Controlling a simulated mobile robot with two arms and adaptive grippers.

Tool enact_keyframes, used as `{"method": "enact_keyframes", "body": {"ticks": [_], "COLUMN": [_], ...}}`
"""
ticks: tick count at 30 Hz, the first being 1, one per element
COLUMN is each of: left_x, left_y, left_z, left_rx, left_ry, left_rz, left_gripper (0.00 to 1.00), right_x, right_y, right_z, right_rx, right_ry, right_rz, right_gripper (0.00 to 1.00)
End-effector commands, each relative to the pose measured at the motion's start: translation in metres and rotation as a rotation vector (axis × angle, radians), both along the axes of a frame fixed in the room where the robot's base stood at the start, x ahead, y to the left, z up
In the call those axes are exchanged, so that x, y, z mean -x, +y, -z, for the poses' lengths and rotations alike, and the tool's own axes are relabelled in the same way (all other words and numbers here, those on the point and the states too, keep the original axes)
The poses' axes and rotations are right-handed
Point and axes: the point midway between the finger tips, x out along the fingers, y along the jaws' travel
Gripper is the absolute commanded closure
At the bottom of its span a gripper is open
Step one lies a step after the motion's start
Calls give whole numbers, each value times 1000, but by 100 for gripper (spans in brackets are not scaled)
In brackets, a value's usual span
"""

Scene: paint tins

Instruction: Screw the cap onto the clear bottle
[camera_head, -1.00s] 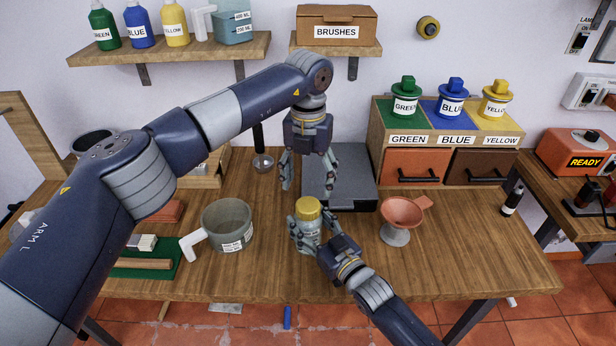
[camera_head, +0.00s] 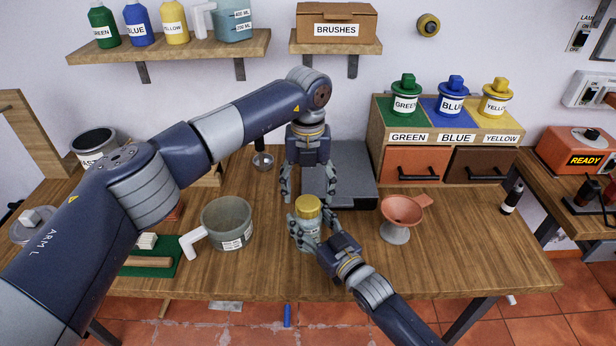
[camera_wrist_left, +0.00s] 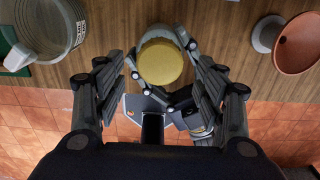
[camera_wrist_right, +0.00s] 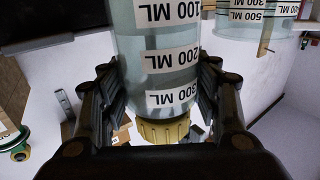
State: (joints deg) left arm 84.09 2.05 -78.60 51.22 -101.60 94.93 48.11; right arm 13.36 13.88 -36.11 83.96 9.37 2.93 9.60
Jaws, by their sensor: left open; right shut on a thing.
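The clear bottle (camera_head: 305,238) stands upright near the front of the bench, with the yellow cap (camera_head: 308,205) on its top. How tightly the cap sits cannot be told. My right gripper (camera_head: 311,231) is shut around the bottle's body; the right wrist view shows its fingers on both sides of the bottle (camera_wrist_right: 155,70) and the cap (camera_wrist_right: 163,131) at the bottle's end. My left gripper (camera_head: 309,200) points down over the cap, open. In the left wrist view the cap (camera_wrist_left: 160,62) lies between its spread fingers, with gaps to both sides.
A grey jug (camera_head: 227,222) stands left of the bottle, and a red funnel (camera_head: 402,211) in a grey stand is to the right. A dark grey flat box (camera_head: 352,185) lies behind. The bench front (camera_head: 240,285) is clear.

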Motion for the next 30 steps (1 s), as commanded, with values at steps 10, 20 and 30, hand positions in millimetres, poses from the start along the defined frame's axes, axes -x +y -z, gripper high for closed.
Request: {"method": "enact_keyframes", "body": {"ticks": [10,20,30], "left_x": [0,0,0], "left_y": [0,0,0], "left_z": [42,45,45], "left_rx": [0,-1,-1], "left_ry": [0,-1,0], "left_rz": [0,0,2], "left_gripper": [36,36,83], "right_x": [0,0,0], "right_y": [0,0,0], "right_z": [-1,-1,0], "right_rx": [-1,-1,-1], "right_ry": [-1,-1,-1], "right_rz": [0,0,0], "right_gripper": [100,100,100]}}
